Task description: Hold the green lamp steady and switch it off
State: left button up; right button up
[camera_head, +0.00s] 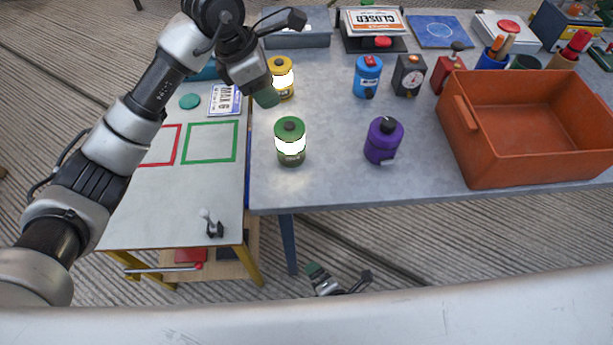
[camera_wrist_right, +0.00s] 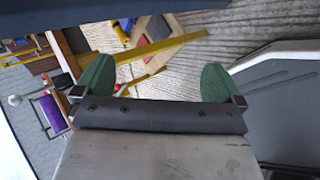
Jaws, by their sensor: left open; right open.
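The green lamp (camera_head: 290,158) stands upright on the grey table, near its left front part, with a green cap and a glowing white band. My left gripper (camera_head: 281,58) is open and empty, behind the green lamp and apart from it in the picture. One green-padded finger overlaps the edge of a yellow lamp (camera_head: 285,64). My right gripper (camera_head: 340,276) is open and empty, low in front of the table's front edge. Its two green pads stand wide apart in the right wrist view (camera_wrist_right: 156,79).
A purple canister (camera_head: 382,142) stands right of the green lamp. A lower side table (camera_head: 165,215) adjoins on the left. The table front around the green lamp is clear.

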jog(key=w+a+r+n+t+y, duration=0.1)
jog(key=a+r+n+t+y, duration=0.1)
jog(key=a+r+n, duration=0.55)
jog(key=w+a+r+n+t+y, duration=0.1)
jog(key=w+a+r+n+y, duration=0.3)
jog(key=r, duration=0.7)
jog(key=s+a+r+n+t+y, duration=0.1)
jog(key=a+r+n+t, duration=0.15)
jog(key=r+n, duration=0.6)
jog(key=m+t+h, duration=0.3)
jog(key=m+h, duration=0.2)
jog(key=h, duration=0.1)
send_near(290, 142)
jog(key=f, duration=0.1)
jog(key=w+f, duration=0.1)
jog(key=f, duration=0.1)
jog(key=w+f, duration=0.1)
jog(key=shift+w+a+f, duration=0.25)
jog(key=shift+f, duration=0.1)
jog(key=shift+w+d+r, duration=0.1)
jog(key=shift+w+d, duration=0.15)
jog(key=shift+w, duration=0.35)
jog(key=x, duration=1)
